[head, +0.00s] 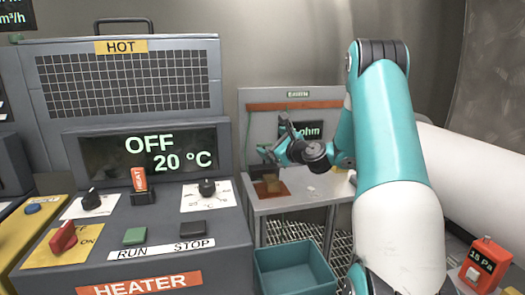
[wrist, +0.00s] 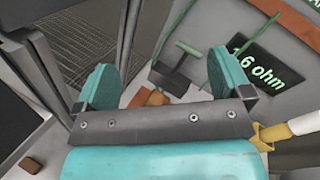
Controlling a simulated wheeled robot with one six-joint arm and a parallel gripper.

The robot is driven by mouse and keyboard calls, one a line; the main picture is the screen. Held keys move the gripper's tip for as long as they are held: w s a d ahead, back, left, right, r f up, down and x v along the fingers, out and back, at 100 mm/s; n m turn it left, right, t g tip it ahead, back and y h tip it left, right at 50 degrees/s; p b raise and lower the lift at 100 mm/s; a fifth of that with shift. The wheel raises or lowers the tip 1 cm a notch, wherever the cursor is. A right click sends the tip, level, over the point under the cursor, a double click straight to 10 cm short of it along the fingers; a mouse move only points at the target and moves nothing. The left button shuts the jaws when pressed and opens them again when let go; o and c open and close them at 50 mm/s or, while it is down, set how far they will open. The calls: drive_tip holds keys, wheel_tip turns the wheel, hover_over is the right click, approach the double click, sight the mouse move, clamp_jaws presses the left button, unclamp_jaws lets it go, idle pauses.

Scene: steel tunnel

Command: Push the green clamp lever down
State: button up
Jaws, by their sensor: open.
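In the wrist view the green clamp lever (wrist: 187,48) is a short green crossbar on a stem above a dark block (wrist: 172,77), beside the ohm display. The lever stands raised from the block. My gripper (wrist: 160,64) is open, its teal fingers spread either side of the view. The lever shows beyond and between the fingers, closer to the right one; I see no contact. In the head view my gripper (head: 272,142) hangs over the small grey bench (head: 300,203). The lever cannot be made out there, behind or among my gripper parts.
A display reading 1.6 ohm (wrist: 262,62) is on the bench's back panel. A thin green strand (wrist: 213,37) runs near the lever. An orange-brown piece (wrist: 156,98) lies below it, and a white-and-yellow part (wrist: 287,131) is at right. The heater (head: 165,240) stands left; a teal bin (head: 293,270) is below.

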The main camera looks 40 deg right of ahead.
sight(264, 147)
drive_tip(key=d+f+m+h, duration=0.4)
drive_tip(key=d+f+m, duration=0.2)
drive_tip(key=f+m, duration=0.25)
drive_tip(key=p+x, duration=0.1)
drive_tip(key=x, duration=0.4)
drive_tip(key=p+x, duration=0.2)
drive_tip(key=x, duration=0.4)
drive_tip(key=p+x, duration=0.2)
drive_tip(key=x, duration=0.3)
drive_tip(key=shift+w+f, duration=0.35)
drive_tip(key=shift+w, duration=0.05)
drive_tip(key=shift+c, duration=0.2)
